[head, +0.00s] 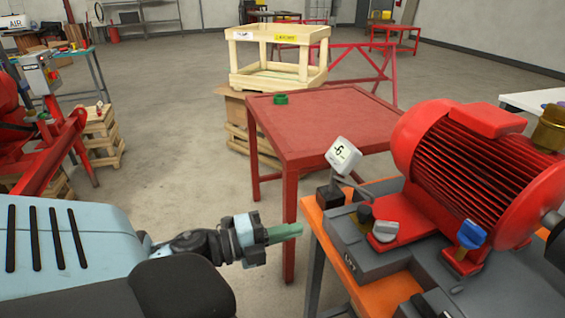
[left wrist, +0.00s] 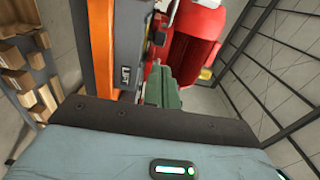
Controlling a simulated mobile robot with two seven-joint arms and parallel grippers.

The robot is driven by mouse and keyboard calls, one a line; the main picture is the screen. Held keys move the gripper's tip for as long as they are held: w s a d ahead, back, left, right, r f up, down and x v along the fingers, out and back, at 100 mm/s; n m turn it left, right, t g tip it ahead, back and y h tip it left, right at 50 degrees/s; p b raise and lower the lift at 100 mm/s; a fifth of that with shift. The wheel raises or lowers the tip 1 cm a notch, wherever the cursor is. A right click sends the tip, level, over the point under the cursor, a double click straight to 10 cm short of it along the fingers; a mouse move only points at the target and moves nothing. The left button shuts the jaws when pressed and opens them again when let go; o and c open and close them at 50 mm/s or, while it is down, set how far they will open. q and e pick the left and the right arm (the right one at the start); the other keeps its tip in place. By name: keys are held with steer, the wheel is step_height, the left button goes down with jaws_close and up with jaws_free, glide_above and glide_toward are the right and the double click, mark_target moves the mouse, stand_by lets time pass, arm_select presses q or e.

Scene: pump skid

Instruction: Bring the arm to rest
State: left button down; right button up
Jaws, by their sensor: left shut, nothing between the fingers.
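My left gripper (head: 285,232) reaches in from the lower left in the head view. Its green fingers are shut with nothing between them. It hangs in the air, left of the orange and grey pump skid (head: 360,260) and in front of the red table (head: 335,125). In the left wrist view the green fingers (left wrist: 165,88) show in front of the skid's side. My right gripper is in neither view.
A red motor (head: 470,165) sits on the skid, with a blue-handled valve (head: 470,236) and a white tag (head: 342,155) nearby. A wooden crate (head: 275,78) stands behind. Open floor lies left of the table.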

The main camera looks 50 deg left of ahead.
arm_select(q)
steer(key=shift+v, duration=0.75)
